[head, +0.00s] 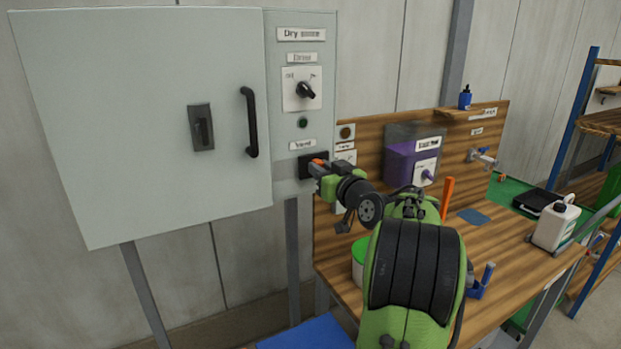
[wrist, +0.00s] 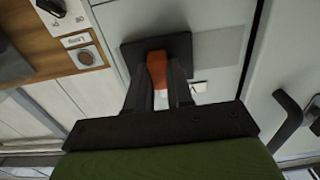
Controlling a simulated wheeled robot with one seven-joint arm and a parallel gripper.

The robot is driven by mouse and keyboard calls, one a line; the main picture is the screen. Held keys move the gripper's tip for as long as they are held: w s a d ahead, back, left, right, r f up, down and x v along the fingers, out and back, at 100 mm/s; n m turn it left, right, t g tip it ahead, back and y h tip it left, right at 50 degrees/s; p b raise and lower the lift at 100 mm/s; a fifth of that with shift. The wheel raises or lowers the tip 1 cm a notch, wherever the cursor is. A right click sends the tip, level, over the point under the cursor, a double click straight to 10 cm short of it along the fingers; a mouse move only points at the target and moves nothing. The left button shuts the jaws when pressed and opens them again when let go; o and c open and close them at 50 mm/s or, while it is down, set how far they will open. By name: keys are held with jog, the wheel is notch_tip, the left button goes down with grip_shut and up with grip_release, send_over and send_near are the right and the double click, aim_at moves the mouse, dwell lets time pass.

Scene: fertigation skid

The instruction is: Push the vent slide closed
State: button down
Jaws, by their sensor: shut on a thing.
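The vent slide is an orange tab (wrist: 157,68) on a black plate (wrist: 183,47) in the wrist view. In the head view the black plate (head: 306,171) is on the grey side panel, under a small label, and a bit of the orange tab (head: 318,161) shows. My gripper (head: 317,169) is at the plate. In the wrist view its two dark fingers (wrist: 158,82) stand on either side of the orange tab, shut on it. In the head view my gripper hides much of the tab and plate.
A large grey cabinet door (head: 140,120) with a black handle (head: 250,122) is left of the panel. A rotary switch (head: 305,90) is above the vent. A wooden bench (head: 500,240) with a purple container (head: 402,165) and a white jug (head: 556,226) stands to the right.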

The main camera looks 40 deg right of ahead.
jog(key=shift+s+d+r, duration=0.1)
jog(key=shift+d, duration=0.05)
jog(key=c, duration=1)
grip_release()
jog(key=shift+d, duration=0.15)
jog(key=b+v, duration=0.4)
jog(key=v, duration=1.2)
